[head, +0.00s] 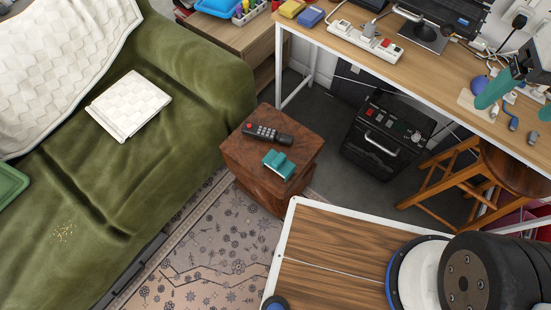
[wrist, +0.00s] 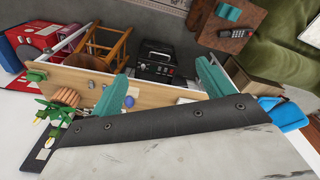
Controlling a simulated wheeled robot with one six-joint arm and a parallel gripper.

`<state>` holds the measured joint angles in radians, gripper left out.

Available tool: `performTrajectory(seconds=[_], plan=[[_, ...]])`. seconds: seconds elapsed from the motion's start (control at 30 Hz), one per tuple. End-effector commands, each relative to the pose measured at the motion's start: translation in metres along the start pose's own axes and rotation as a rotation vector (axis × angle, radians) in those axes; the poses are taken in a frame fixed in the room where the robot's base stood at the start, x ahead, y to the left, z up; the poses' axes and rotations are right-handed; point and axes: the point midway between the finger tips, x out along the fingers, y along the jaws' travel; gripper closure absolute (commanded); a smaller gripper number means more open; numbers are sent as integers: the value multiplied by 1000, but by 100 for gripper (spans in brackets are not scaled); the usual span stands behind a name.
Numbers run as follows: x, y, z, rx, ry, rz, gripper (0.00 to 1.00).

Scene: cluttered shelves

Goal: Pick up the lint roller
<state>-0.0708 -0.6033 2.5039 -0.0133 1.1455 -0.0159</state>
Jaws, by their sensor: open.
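I cannot pick out a lint roller for certain. A small teal object (head: 279,164) lies on the brown wooden side table (head: 240,158), beside a dark remote (head: 266,133); its shape is too small to name. The teal object shows at the top of the wrist view (wrist: 229,12), with the remote (wrist: 237,33) close by. My gripper (head: 512,109) has teal fingers and is at the right of the head view, over the desk. In the wrist view my gripper (wrist: 162,72) has its fingers wide apart with nothing held between them. It is well away from the side table.
A green sofa (head: 185,75) with a white folded cloth (head: 130,105) is at left. A wooden desk (head: 425,70) carries a power strip (head: 366,42) and monitor. A black box-like appliance (head: 387,137) and wooden stool (head: 505,165) stand below. A white-edged wooden surface (head: 335,245) is in front.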

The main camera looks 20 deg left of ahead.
Motion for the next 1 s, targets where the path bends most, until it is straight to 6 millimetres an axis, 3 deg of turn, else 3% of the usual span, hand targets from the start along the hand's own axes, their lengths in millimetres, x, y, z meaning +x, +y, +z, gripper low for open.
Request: performTrajectory(seconds=[0.1,0.27,0.5,0.63,0.77,1.0], plan=[[21,-23,-44,-108,-32,1,20],[60,-63,-98,-252,-56,4,20],[144,-139,-154,-462,-90,8,20],[202,-186,-168,-577,-109,8,20],[267,-233,-168,-693,-127,9,20],[396,-309,-132,-904,-162,8,20]])
